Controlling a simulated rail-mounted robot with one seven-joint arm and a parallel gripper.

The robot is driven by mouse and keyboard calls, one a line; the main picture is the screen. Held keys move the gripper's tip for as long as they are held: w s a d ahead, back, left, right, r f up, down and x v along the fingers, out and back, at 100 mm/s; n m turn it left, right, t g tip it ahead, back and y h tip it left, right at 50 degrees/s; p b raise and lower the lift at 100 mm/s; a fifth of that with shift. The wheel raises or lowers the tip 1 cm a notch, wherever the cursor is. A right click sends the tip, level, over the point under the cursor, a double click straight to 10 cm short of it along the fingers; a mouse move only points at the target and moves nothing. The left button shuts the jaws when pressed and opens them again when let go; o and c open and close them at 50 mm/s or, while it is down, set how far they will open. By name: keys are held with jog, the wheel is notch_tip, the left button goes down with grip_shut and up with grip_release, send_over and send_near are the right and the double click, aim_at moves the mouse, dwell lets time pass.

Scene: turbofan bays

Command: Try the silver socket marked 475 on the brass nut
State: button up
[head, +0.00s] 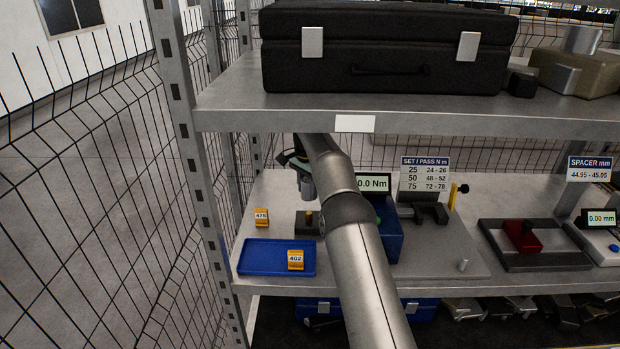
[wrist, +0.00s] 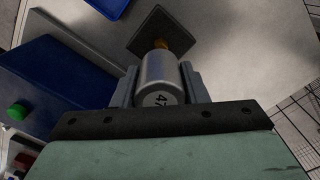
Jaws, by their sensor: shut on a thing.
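My gripper (head: 303,176) is shut on a silver socket (head: 307,190), which hangs roughly upright below it, left of my arm. In the wrist view the socket (wrist: 158,72) sits between the two fingers, and "47" of its marking shows; the rest is cut off. The brass nut (head: 309,216) stands on a dark square block (head: 306,226) under the socket. In the head view a small gap shows between socket and nut. In the wrist view the nut (wrist: 162,44) peeks out past the socket's far end, mostly hidden by it.
A blue tray (head: 247,268) with an orange 402 tag (head: 295,259) lies in front. An orange 475 tag (head: 261,217) stands behind it. A blue tester (head: 390,240) with a 0.0 Nm display (head: 373,183) is right of the block. The upper shelf (head: 250,115) overhangs.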

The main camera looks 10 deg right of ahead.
aim_at(309, 213)
jog(key=shift+w+d+f, duration=0.15)
jog(key=shift+d, duration=0.1)
jog(key=shift+f, duration=2.65)
jog(key=shift+f+b, duration=0.3)
jog(key=shift+f, duration=1.3)
jog(key=shift+r, duration=0.15)
dwell(0.8)
jog(key=shift+a+r, duration=0.1)
jog(key=shift+r, duration=2.75)
